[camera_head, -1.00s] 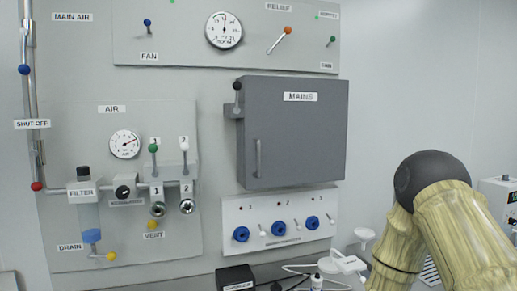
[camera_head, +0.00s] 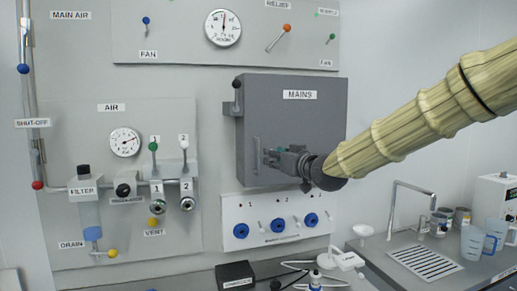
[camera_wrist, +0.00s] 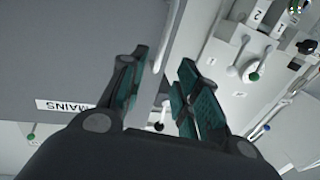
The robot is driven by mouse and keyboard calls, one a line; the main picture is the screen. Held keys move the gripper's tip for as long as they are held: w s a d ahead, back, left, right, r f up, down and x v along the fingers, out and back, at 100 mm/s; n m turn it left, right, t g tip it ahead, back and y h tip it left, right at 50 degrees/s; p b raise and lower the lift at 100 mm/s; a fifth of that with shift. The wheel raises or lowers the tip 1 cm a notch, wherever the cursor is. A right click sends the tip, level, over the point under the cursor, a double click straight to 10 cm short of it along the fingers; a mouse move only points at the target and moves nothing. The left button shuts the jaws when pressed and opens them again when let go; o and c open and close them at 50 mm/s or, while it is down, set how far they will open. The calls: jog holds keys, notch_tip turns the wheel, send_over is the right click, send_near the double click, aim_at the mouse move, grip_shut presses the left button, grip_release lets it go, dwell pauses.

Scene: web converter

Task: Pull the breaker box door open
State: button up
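The breaker box is the dark grey box labelled MAINS (camera_head: 325,120) on the wall panel, and its door looks shut. Its upright bar handle (camera_head: 257,155) is near the door's left edge. My gripper (camera_head: 270,157) is in front of the door, just right of the handle and close to it. In the wrist view my gripper (camera_wrist: 163,60) has its teal-padded fingers apart. A grey bar (camera_wrist: 174,25), which looks like the handle, shows beyond the gap between the fingertips. I cannot tell whether either finger touches it.
A black-knobbed lever (camera_head: 237,95) is on the box's left side. Below is a white panel with blue sockets (camera_head: 279,224). The air panel with valves (camera_head: 155,190) is to the left. A counter with a sink tap (camera_head: 410,187) and jugs is at lower right.

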jog(key=r, duration=0.1)
jog(key=p, duration=0.5)
send_over(258, 170)
jog(key=shift+w+r, duration=0.25)
jog(key=shift+w, duration=0.15)
grip_shut()
